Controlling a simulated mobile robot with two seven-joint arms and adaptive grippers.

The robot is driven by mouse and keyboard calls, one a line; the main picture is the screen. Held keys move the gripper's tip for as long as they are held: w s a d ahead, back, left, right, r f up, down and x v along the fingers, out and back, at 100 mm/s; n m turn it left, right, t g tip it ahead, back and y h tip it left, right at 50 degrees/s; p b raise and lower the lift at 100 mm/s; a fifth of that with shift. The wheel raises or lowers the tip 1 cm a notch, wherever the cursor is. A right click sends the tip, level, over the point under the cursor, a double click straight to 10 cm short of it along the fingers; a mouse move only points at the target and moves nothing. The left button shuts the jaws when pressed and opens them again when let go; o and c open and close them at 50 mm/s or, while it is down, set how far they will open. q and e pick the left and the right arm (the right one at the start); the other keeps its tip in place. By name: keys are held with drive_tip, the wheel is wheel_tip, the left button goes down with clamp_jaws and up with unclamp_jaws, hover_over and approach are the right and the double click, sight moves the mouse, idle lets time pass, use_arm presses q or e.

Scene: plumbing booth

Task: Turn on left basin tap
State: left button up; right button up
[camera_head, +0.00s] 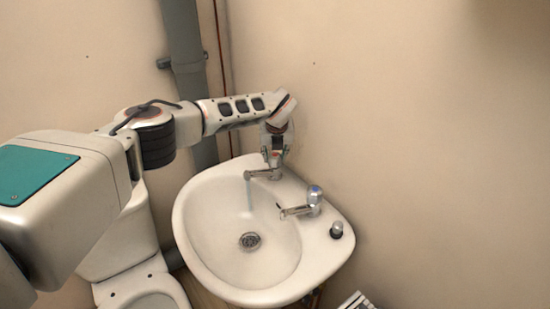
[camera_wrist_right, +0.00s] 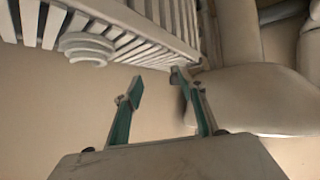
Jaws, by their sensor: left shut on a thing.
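The left basin tap (camera_head: 262,173) stands at the back left rim of the white basin (camera_head: 205,225). Water (camera_head: 249,196) runs from its spout into the bowl. My left gripper (camera_head: 275,157) is shut on the top of this tap, hiding its handle. The right basin tap (camera_head: 302,208), with a blue-marked top, stands on the right rim, and no water shows at its spout. My right gripper (camera_wrist_right: 158,95) shows in the right wrist view, with its fingers apart and nothing between them.
A toilet (camera_head: 130,262) stands left of the basin. A grey pipe (camera_head: 185,45) runs up the wall behind my left arm. A small dark-based knob (camera_head: 336,229) sits on the basin's right rim. A white slatted radiator (camera_wrist_right: 135,28) is near my right gripper.

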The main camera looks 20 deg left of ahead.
use_arm(q)
drive_tip(key=shift+n+y+b, duration=0.3)
drive_tip(key=shift+n+b, duration=0.1)
drive_tip(key=shift+n, duration=0.5)
use_arm(e)
drive_tip(key=shift+d+f, duration=0.15)
drive_tip(key=shift+f, duration=0.3)
use_arm(q)
drive_tip(key=shift+n, duration=0.4)
use_arm(e)
drive_tip(key=shift+d+f, duration=0.1)
drive_tip(key=shift+f, duration=0.35)
use_arm(q)
drive_tip(key=o, duration=1.1)
use_arm(e)
drive_tip(key=shift+r, duration=0.15)
drive_tip(key=shift+d, duration=0.1)
